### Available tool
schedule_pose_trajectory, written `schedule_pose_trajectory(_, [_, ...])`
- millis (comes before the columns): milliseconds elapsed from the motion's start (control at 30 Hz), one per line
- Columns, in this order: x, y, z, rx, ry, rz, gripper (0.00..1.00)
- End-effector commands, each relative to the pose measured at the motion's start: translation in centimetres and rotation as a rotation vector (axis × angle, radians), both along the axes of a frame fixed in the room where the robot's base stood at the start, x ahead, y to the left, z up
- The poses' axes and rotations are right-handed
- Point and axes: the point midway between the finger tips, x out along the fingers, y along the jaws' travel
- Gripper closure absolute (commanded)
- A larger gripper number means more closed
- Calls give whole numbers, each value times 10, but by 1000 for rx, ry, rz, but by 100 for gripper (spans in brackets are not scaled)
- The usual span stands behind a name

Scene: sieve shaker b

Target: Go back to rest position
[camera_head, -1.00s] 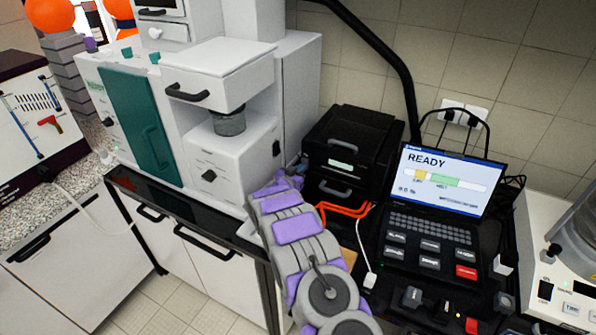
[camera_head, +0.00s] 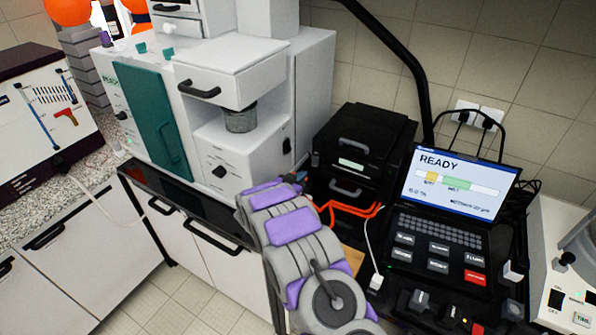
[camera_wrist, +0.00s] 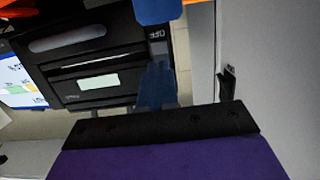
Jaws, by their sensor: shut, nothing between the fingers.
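My arm (camera_head: 290,230), grey with purple pads, reaches up from the bottom of the head view. My gripper (camera_head: 300,177) is at its far end, small and partly hidden, between the white machine and the black box. In the wrist view my gripper (camera_wrist: 157,48) shows blue fingers in front of the black box. It is shut and holds nothing. The white machine (camera_head: 225,75) with a grey cylinder (camera_head: 240,120) under its upper block stands just left of my gripper. The black box (camera_head: 362,150) with handles stands just right of it.
A black laptop-like console (camera_head: 440,240) with a READY screen (camera_head: 455,185) stands right of the arm. Orange cables (camera_head: 350,212) and a white cable with a plug (camera_head: 376,282) lie close to the arm. A white device (camera_head: 570,290) is at the far right. Floor (camera_head: 185,305) shows at lower left.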

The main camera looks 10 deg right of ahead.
Motion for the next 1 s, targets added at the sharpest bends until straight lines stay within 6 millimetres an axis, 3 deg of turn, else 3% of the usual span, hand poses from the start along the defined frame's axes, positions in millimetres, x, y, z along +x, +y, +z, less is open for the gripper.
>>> schedule_pose_trajectory(267, [3,7,6,19,7,25,100])
schedule_pose_trajectory(567, [7,40,60,205,101,258,100])
schedule_pose_trajectory(767, [-19,64,97,320,214,430,100])
schedule_pose_trajectory(1000, [-82,83,131,411,388,599,100])
